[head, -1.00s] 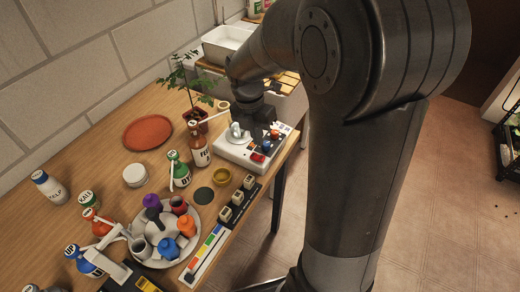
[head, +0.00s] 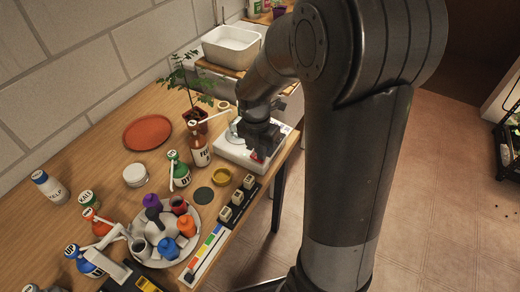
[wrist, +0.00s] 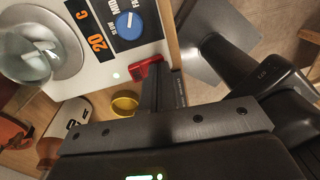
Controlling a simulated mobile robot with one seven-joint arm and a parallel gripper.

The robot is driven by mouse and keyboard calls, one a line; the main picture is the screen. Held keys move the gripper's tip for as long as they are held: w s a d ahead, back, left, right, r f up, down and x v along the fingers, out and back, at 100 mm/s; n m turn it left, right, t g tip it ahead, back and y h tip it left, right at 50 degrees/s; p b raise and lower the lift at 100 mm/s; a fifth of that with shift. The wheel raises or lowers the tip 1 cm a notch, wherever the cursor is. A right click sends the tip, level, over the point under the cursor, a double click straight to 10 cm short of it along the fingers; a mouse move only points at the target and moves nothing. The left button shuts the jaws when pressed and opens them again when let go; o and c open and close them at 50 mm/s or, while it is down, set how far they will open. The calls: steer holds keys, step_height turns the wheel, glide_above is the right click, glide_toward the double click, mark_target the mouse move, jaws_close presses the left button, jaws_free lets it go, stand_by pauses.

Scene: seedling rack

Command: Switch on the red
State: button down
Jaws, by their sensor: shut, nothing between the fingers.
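The white device (head: 228,152) stands at the right edge of the bench, with a glass dish on its left part. Its red switch (wrist: 146,68) sits at the panel edge in the wrist view, beside a small pale-green light (wrist: 116,76). A blue knob (wrist: 129,25) and an orange "20 C" label lie farther along the panel. My gripper (head: 259,154) is shut and empty over the right end of the device. In the wrist view its fingertips (wrist: 151,84) overlap the red switch's lower edge; I cannot tell whether they touch. In the head view my gripper hides most of the switch.
A potted plant (head: 196,118) and a brown bottle (head: 199,148) stand close left of the device. A yellow dish (head: 222,175) and a rack of labelled blocks (head: 237,197) lie in front. A round tray (head: 190,252) with several pots is nearer. Right of the bench is open floor.

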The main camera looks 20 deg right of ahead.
mark_target(254, 154)
steer(key=shift+w+a, duration=0.1)
steer(key=shift+w+a+r, duration=0.15)
steer(key=shift+w+a, duration=0.4)
step_height(254, 154, up, 14)
steer(key=w+a, duration=0.1)
steer(key=shift+w+a, duration=0.25)
stand_by(0.4)
steer(key=shift+s+d, duration=0.4)
steer(key=shift+d, duration=0.2)
